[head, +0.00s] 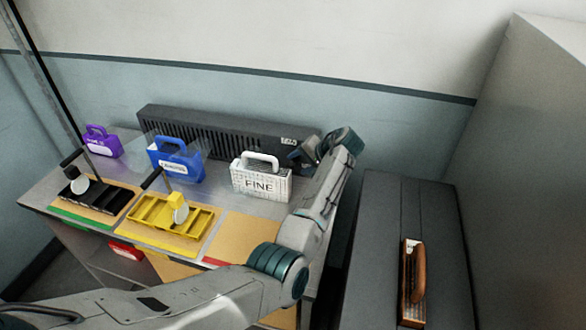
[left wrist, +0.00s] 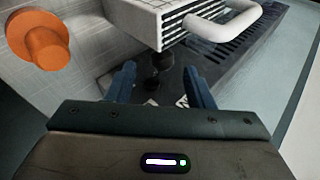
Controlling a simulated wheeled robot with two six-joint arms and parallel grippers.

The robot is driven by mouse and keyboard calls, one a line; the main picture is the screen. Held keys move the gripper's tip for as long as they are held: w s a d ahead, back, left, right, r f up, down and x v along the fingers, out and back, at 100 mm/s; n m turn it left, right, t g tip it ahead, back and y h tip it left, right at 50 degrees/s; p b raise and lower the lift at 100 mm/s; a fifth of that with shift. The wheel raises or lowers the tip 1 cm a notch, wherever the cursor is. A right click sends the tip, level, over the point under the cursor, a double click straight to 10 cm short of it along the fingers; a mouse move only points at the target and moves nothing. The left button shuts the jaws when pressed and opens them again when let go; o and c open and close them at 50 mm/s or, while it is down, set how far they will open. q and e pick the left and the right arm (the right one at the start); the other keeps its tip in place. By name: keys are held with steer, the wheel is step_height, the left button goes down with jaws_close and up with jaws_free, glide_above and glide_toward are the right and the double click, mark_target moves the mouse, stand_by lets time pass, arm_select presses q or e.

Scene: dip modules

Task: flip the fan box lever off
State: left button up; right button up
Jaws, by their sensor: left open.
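The fan box, as I take it, is the long dark slotted box (head: 215,132) along the back of the table, with a small pale label near its right end. Its dark slotted face also shows in the left wrist view (left wrist: 243,48). My left gripper (head: 303,153) is at the box's right end, above and right of the white FINE module. In the left wrist view, its blue fingers (left wrist: 161,88) are apart, with a dark knob-like lever (left wrist: 156,76) between them. I cannot tell whether they touch it. The lever is not distinguishable in the head view.
The white FINE module (head: 262,185) stands close below my left gripper; its white handle (left wrist: 222,24) is near the fingers. Blue (head: 176,162) and purple (head: 102,142) modules stand further left. Yellow (head: 171,219) and black (head: 93,199) trays lie in front. A brown-handled brush (head: 417,272) lies right.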

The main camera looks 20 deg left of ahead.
arm_select(q)
steer(key=shift+b+v, duration=0.7)
steer(key=shift+v, duration=2.15)
steer(key=shift+s, duration=0.1)
